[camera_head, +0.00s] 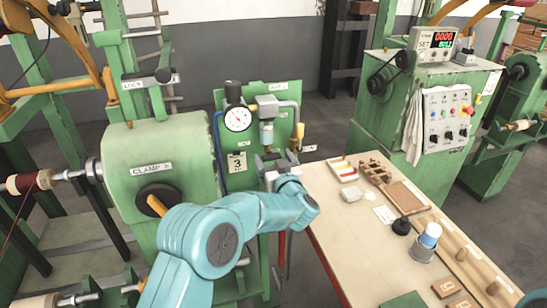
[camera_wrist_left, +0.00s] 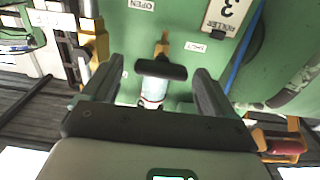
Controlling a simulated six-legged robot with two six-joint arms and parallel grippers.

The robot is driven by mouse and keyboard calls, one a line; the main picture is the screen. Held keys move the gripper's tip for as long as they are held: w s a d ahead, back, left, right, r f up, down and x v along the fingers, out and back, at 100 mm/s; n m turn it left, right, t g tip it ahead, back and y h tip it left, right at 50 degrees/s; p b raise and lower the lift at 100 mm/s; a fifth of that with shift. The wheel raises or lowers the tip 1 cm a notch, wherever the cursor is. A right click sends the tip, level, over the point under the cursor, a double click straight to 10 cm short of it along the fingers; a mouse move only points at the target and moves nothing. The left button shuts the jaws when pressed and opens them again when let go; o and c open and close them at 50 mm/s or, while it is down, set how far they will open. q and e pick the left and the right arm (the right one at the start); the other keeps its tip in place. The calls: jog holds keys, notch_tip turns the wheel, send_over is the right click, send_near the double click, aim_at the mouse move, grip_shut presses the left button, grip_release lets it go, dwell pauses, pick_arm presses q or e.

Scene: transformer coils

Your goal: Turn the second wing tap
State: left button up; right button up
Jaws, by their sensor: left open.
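In the left wrist view, a wing tap with a dark crossbar handle (camera_wrist_left: 161,69) sits on a brass fitting on the green panel, between labels that appear to read OPEN and SHUT. My left gripper (camera_wrist_left: 159,66) is open, with one dark finger on each side of the crossbar. Whether either finger touches it I cannot tell; small gaps seem to show. In the head view my left gripper (camera_head: 270,164) is in front of the lower green panel (camera_head: 254,96), and the tap there is hidden or too small to make out. My right gripper is in neither view.
A pressure gauge (camera_head: 238,119) and a blue hose (camera_wrist_left: 243,58) are on the panel. Another brass fitting (camera_wrist_left: 96,42) is beside the gripper. A table (camera_head: 385,262) with small parts stands right; a green CLAMP machine (camera_head: 190,133) stands left.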

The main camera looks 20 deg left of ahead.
pick_arm(q)
jog(key=shift+a, duration=0.1)
jog(key=c, duration=1.1)
jog(key=shift+o, duration=0.2)
jog(key=shift+f+n+b, duration=0.15)
jog(key=shift+n+b, duration=0.15)
jog(key=shift+b, duration=0.3)
jog(key=shift+s+a+f+n+b, duration=0.1)
jog(key=shift+n+b, duration=4.2)
jog(key=shift+b, duration=0.1)
jog(key=shift+s+f+n+b, duration=0.1)
jog(key=shift+n+b, duration=4.2)
jog(key=shift+b, duration=0.05)
jog(key=o, duration=1.1)
jog(key=shift+r, duration=0.1)
jog(key=shift+c, duration=0.2)
